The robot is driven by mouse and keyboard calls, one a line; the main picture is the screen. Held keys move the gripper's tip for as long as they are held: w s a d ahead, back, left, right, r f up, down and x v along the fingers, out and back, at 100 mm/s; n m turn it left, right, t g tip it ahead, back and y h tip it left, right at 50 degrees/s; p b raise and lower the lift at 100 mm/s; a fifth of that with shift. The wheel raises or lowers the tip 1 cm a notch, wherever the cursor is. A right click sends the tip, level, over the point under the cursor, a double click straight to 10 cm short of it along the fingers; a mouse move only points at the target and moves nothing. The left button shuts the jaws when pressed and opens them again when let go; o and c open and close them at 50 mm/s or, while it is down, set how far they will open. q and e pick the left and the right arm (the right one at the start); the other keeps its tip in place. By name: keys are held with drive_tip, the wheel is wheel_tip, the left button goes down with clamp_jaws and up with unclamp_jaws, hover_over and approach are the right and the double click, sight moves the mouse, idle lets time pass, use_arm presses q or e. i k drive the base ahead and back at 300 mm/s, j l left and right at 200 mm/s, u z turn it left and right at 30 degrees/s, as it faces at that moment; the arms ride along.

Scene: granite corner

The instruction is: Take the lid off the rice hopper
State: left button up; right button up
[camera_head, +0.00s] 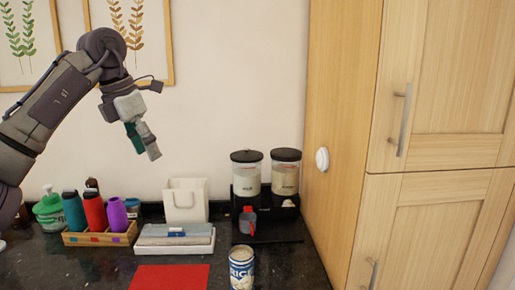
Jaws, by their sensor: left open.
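Two clear hoppers with black lids stand side by side on a black stand (265,222) near the wall. The left hopper (246,179) and the right hopper (285,179) both hold pale contents. Their labels are too small to read, so I cannot tell which is the rice hopper. The left lid (246,156) and the right lid (286,154) both sit on their hoppers. My left gripper (143,145) is open and empty, raised in front of the wall, up and to the left of the hoppers. My right gripper is out of view.
A blue-and-white can (241,270) stands in front of the stand. A red mat (170,277), a white box (175,241), a white holder (186,201) and a wooden tray (98,239) of bottles lie left. A tall wooden cabinet (335,110) closes off the right.

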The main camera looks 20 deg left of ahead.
sight(247, 156)
drive_tip(key=i, duration=1.3)
